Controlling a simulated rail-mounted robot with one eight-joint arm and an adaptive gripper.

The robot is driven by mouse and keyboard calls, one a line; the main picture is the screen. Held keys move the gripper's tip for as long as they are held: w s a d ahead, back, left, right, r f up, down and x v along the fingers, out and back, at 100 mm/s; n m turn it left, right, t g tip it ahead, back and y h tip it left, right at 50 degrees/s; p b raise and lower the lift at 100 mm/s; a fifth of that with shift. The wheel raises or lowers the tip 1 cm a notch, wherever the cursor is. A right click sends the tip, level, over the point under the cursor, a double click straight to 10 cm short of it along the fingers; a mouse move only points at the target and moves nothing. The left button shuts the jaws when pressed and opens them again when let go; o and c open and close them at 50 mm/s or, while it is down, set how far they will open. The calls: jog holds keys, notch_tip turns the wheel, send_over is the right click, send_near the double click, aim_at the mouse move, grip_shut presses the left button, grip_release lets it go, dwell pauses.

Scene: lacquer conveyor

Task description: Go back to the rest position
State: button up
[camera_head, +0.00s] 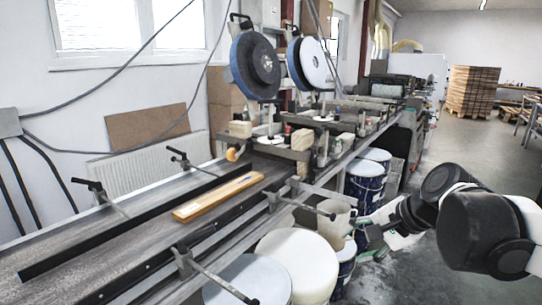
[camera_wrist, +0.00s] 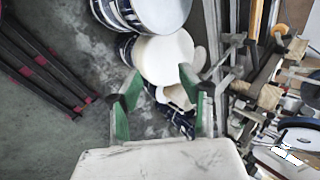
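My gripper (camera_head: 370,243) is at the lower right in the head view, beside the drums and to the right of the conveyor. In the wrist view my gripper (camera_wrist: 158,82) shows two green-padded fingers spread apart with nothing held between them. A light wooden piece (camera_head: 217,197) lies flat on the conveyor (camera_head: 110,228), between its dark guide rails, well away from my gripper.
White-topped drums (camera_head: 297,262) and a beige bucket (camera_head: 335,220) stand along the conveyor's right side, close to my gripper. Clamp bars with handles (camera_head: 215,275) stick out from the conveyor's edge. Open grey floor (camera_head: 440,150) lies behind and right.

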jog(key=s+d+f+n+t+h+p, duration=0.1)
jog(key=s+n+h+p, duration=0.2)
jog(key=s+n, duration=0.7)
jog(key=shift+s+h, duration=0.9)
jog(key=shift+s, duration=1.4)
